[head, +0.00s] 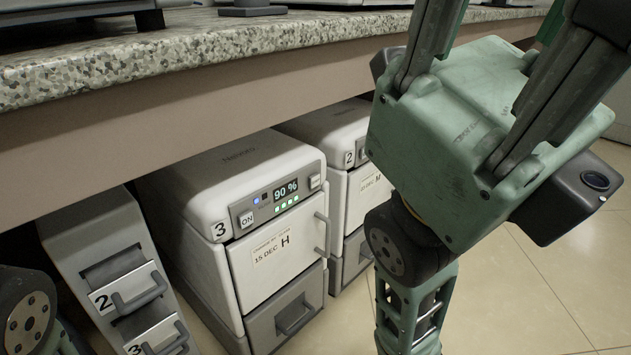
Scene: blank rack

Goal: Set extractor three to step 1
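Extractor three (195,215) is a white and grey box under the counter, with a black "3" on its front left edge. My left gripper is out of view.
A granite-topped counter (200,48) overhangs the extractors. Extractor two (330,128) stands behind, to the right, partly hidden by my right arm. A grey unit (105,235) with handled drawers marked 2 and 3 stands left. Tiled floor (520,300) is open at right.

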